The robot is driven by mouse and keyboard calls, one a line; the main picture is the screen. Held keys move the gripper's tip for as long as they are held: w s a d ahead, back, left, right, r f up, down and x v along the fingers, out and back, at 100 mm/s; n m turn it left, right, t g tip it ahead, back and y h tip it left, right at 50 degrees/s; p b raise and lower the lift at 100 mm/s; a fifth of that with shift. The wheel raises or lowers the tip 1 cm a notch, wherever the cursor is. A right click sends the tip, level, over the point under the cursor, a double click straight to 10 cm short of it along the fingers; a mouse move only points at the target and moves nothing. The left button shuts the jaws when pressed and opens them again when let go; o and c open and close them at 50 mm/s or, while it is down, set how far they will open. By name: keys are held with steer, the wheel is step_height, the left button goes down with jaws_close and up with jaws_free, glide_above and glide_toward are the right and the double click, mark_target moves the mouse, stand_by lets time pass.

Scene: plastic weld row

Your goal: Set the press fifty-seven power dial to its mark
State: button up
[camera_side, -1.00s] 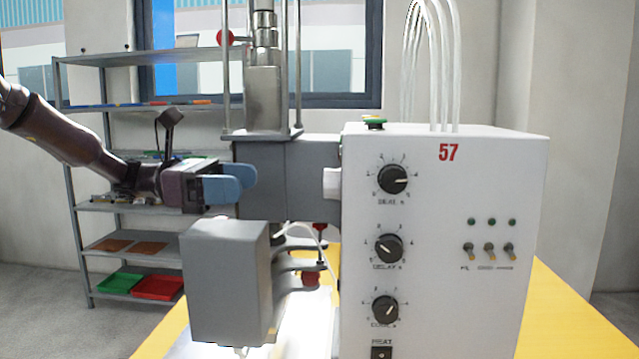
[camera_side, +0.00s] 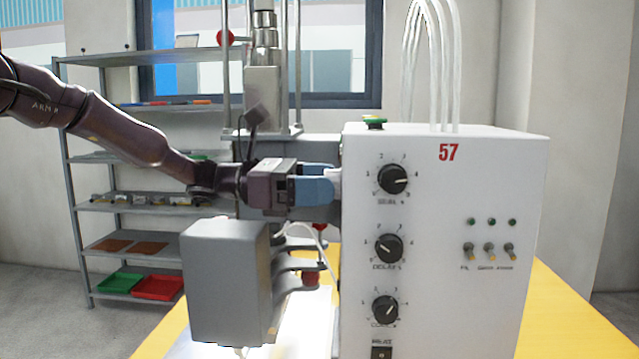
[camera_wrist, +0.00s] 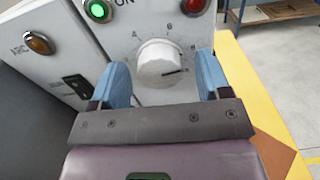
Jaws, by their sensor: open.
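The white power dial (camera_wrist: 157,62) sits on the press's white side panel in the wrist view. It has a dark pointer line at its right, with numbers such as 4 and 6 around it; a target mark is too small to make out. My gripper (camera_wrist: 160,78) is open, one blue finger on each side of the dial, and I cannot tell whether they touch it. In the side view my gripper (camera_side: 320,187) is level with the dial at the left face of press 57 (camera_side: 445,240); the fingers largely hide the dial there.
A lit green lamp (camera_wrist: 99,10), a red button (camera_wrist: 193,4) and an amber lamp (camera_wrist: 39,43) are near the dial. A grey press head (camera_side: 225,285) stands below my gripper. Black knobs (camera_side: 392,179) are on the front. Shelves (camera_side: 100,205) stand behind.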

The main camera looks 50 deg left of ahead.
steer(key=c, duration=0.9)
steer(key=shift+a+f+n, duration=0.1)
steer(key=shift+n, duration=15.2)
